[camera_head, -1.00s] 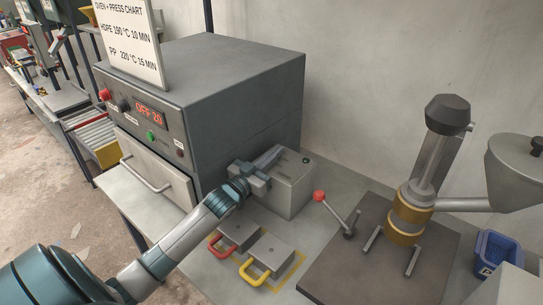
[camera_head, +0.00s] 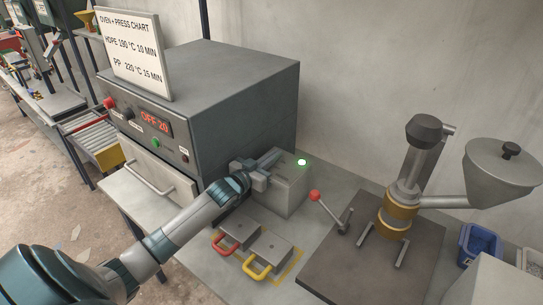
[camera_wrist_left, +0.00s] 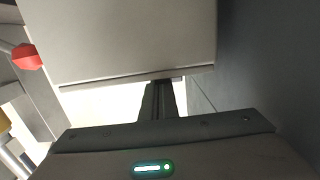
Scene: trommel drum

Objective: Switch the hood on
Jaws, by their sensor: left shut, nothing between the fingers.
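A grey box (camera_head: 291,190) stands on the bench beside the oven, with a round lamp (camera_head: 302,162) on its top. The lamp glows green. I see no hood itself in these frames. My left gripper (camera_head: 272,157) is shut and empty, with its fingers at the top of the box on the oven side. In the left wrist view the shut fingers (camera_wrist_left: 158,98) reach to the edge of a grey box face (camera_wrist_left: 130,40). Whether the fingertips touch the box, and any switch there, is hidden. My right gripper is out of view.
The grey oven (camera_head: 215,85) with a display reading OFF 20 stands left of the box. Two moulds (camera_head: 270,250) with red and yellow handles lie in front. A red-knobbed lever (camera_head: 315,196) and a press (camera_head: 402,200) stand to the right.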

